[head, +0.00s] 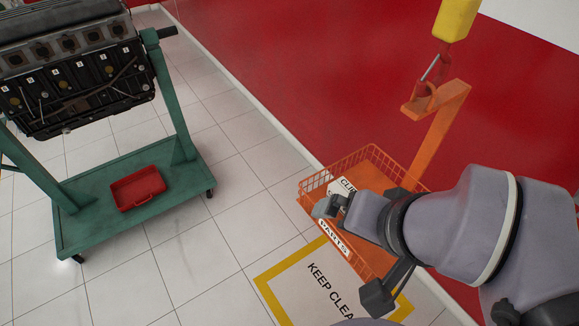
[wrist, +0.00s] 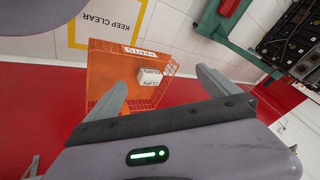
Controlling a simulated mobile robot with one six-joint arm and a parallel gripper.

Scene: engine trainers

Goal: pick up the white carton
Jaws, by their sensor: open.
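The white carton (wrist: 149,76) has dark "CLIPS" lettering and sits inside an orange mesh basket (wrist: 107,62) in the wrist view. In the head view, part of the carton (head: 347,187) shows in the basket (head: 368,158), behind my gripper. The basket's front bears a white "PARTS" label. My gripper (wrist: 159,84) is open and empty, with its two fingers spread either side of the carton in the picture. The carton appears beyond the fingertips, not touching them. In the head view my gripper (head: 322,208) hangs over the basket and hides much of its inside.
An orange post (head: 440,130) with a yellow hoist part (head: 455,18) rises behind the basket by a red wall. A green engine stand (head: 120,185) with a red tray (head: 139,188) stands at left. A yellow-bordered "KEEP CLEAR" floor mark (head: 325,290) lies in front.

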